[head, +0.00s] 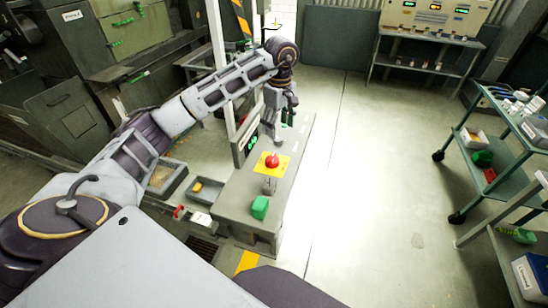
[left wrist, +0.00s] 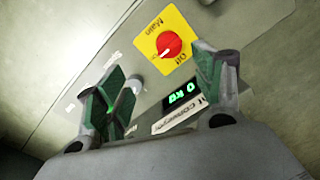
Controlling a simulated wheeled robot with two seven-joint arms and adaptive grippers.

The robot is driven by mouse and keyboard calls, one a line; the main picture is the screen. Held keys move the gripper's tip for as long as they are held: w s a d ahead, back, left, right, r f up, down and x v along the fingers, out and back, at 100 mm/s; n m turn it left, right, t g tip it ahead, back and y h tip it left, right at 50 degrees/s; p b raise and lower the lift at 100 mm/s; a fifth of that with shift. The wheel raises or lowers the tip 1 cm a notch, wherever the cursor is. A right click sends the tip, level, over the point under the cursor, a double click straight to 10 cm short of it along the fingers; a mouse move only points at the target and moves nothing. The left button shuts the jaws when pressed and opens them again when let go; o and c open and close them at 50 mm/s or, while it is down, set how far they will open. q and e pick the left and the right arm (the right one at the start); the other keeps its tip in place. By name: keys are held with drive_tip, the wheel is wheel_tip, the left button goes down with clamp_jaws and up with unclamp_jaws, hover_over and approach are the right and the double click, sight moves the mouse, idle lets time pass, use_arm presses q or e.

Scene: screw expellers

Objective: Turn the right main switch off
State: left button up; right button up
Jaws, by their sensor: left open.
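A red round main switch (head: 272,160) sits on a yellow plate (head: 262,168) on top of a grey console. In the left wrist view the red switch (left wrist: 170,45) has a white mark at its lower left. The yellow plate (left wrist: 180,22) reads "Main" and "Off". No second main switch shows. My left gripper (head: 277,138) points down over the console, just beyond the switch in the head view. In the left wrist view its green-padded fingers (left wrist: 163,90) are spread and empty, and the switch lies ahead of them, apart. My right gripper is out of view.
The grey console (head: 235,198) also carries a green block (head: 260,207) and a green-digit display (left wrist: 182,96). Trays (head: 206,190) stand left of it. A shelf cart (head: 475,150) is at the far right. The floor right of the console is clear.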

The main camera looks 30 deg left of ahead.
use_arm(q)
drive_tip(key=shift+s+a+m+g, duration=0.3)
drive_tip(key=shift+s+m, duration=0.1)
drive_tip(key=shift+m, duration=0.4)
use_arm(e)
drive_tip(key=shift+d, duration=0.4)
use_arm(q)
drive_tip(key=shift+d+f, duration=0.1)
drive_tip(key=shift+f, duration=0.1)
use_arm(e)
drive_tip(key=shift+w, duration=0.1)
